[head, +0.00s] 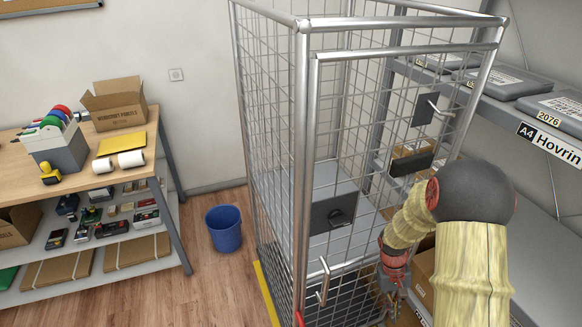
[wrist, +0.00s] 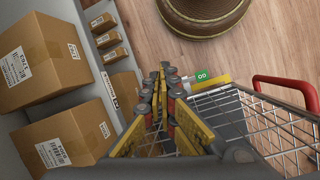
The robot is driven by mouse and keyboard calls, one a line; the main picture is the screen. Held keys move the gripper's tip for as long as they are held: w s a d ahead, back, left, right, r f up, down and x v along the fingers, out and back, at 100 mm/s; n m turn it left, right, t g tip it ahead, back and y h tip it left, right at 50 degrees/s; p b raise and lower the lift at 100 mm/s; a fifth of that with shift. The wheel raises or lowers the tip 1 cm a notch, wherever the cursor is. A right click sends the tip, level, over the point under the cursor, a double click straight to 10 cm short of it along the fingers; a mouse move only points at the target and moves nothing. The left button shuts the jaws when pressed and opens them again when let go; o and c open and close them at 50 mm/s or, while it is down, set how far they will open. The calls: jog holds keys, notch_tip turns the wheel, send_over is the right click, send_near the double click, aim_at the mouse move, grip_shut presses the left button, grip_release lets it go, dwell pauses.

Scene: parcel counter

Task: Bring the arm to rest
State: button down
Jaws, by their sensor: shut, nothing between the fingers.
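My gripper (head: 393,306) hangs at the end of my arm at the lower right of the head view, in front of the wire cage's door side. In the wrist view my gripper (wrist: 164,72) points away from the camera, its yellow and grey fingers shut together with nothing between them. The wire cage (head: 302,120) is tall, with a silver frame and mesh sides. Its mesh also shows at the right of the wrist view (wrist: 283,128), close beside the fingers. My forearm hides part of the cage and shelf.
A shelf rack (head: 462,92) with grey boxes stands at right. In the wrist view, cardboard boxes (wrist: 48,60) line a shelf at left and a red handle (wrist: 288,86) sits at right.

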jog(key=s+a+r+t, duration=0.3)
jog(key=s+a+r, duration=0.1)
jog(key=r, duration=0.8)
jog(key=s+a+r+t+y, duration=0.1)
jog(key=s+a+r+t, duration=0.2)
jog(key=r, duration=0.9)
jog(key=s+a+r+t, duration=0.3)
jog(key=s+a+r, duration=0.3)
jog(key=r, duration=0.6)
jog(key=shift+s+a+r+y, duration=0.15)
jog(key=shift+s+r+y, duration=0.15)
jog(key=shift+s, duration=0.7)
